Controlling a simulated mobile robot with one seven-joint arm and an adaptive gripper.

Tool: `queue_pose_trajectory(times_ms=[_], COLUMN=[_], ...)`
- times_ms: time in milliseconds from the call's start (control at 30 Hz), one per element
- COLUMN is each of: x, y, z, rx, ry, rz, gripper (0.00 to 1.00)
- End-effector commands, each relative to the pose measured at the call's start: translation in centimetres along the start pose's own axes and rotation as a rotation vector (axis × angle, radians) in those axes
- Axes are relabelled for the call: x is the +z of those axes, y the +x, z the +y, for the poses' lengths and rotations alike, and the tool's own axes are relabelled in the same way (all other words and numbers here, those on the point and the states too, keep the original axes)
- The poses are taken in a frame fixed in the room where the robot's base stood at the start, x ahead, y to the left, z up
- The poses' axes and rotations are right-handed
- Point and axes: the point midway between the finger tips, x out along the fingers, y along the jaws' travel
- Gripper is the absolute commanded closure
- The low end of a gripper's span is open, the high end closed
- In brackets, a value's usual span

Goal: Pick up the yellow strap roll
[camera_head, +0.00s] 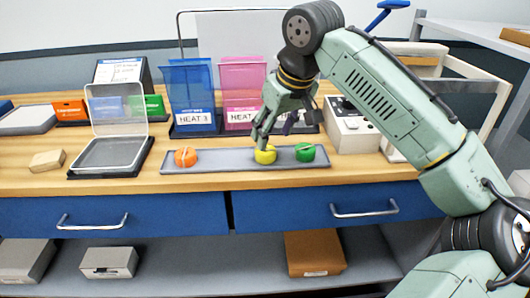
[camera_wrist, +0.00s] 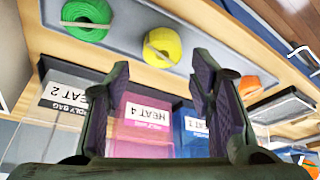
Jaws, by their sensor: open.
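The yellow strap roll (camera_head: 265,155) sits on a long grey tray (camera_head: 222,163) between an orange roll (camera_head: 186,157) and a green roll (camera_head: 305,152). My gripper (camera_head: 262,141) points down just above the yellow roll in the head view and partly covers its top. In the wrist view, my gripper (camera_wrist: 160,70) is open, with a dark finger on each side and nothing between them. The yellow roll (camera_wrist: 162,47) shows beyond the fingertips, roughly in line with the gap. A pale band crosses the roll. Contact between the fingers and the roll cannot be seen.
A blue bin (camera_head: 190,92) and a pink bin (camera_head: 242,85) stand behind the tray. A clear-lidded box (camera_head: 110,150) is at the left, a white control box (camera_head: 350,128) at the right. The wooden counter (camera_head: 150,184) is clear in front.

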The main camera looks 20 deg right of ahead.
Motion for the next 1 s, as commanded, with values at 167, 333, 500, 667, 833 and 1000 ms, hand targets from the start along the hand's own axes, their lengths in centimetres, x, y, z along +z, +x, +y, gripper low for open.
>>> queue_pose_trajectory(times_ms=[167,333,500,667,833,1000], x=[0.0,-0.2,-0.2,-0.2,-0.2,-0.2], y=[1.3,3.5,5.7,6.2,6.2,6.2], z=[0.0,-0.2,-0.3,-0.3,-0.3,-0.3], rx=[0.001,0.003,0.001,0.001,0.001,0.001], ry=[-0.001,-0.002,0.0,-0.001,-0.001,-0.001], rz=[0.0,-0.001,0.002,0.003,0.003,0.003], gripper=[0.5,0.5,0.5,0.5,0.53,0.64])
